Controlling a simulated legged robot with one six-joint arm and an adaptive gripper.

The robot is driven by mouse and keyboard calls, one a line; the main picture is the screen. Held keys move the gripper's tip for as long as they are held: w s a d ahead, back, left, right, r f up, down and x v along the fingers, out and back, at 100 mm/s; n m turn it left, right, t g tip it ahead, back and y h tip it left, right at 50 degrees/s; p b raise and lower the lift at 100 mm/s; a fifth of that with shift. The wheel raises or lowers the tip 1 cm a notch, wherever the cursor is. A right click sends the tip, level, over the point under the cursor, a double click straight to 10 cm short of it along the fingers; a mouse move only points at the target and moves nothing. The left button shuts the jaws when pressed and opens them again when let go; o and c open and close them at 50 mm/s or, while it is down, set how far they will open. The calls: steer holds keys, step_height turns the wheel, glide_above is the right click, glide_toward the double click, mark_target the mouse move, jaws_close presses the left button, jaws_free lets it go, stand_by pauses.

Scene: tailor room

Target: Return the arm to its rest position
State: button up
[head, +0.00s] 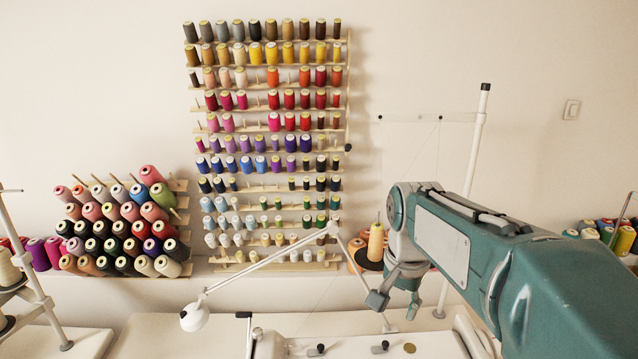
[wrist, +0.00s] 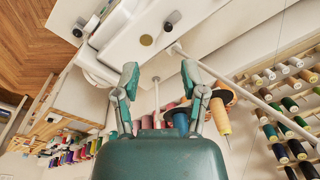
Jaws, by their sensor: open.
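My teal arm (head: 455,245) reaches from the lower right towards the middle of the head view. My gripper (head: 393,303) points down at its end, above the sewing table (head: 160,335) and in front of the thread wall. In the wrist view my gripper (wrist: 159,72) has its two fingers spread apart, with nothing between them. An orange thread cone (head: 376,243) on a stand is partly hidden behind the arm; it also shows beside one finger in the wrist view (wrist: 219,118).
A rack of thread spools (head: 268,140) hangs on the wall. Several cones fill a slanted rack (head: 120,225) at left. A white lamp (head: 195,316) and a white thread-stand pole (head: 478,140) stand close to my gripper.

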steer(key=s+f+n+t, duration=0.2)
steer(key=s+n+t, duration=0.2)
steer(key=s, duration=1.3)
steer(key=shift+f+n+t, duration=0.25)
steer(key=shift+n+t, duration=0.05)
steer(key=shift+n, duration=1.4)
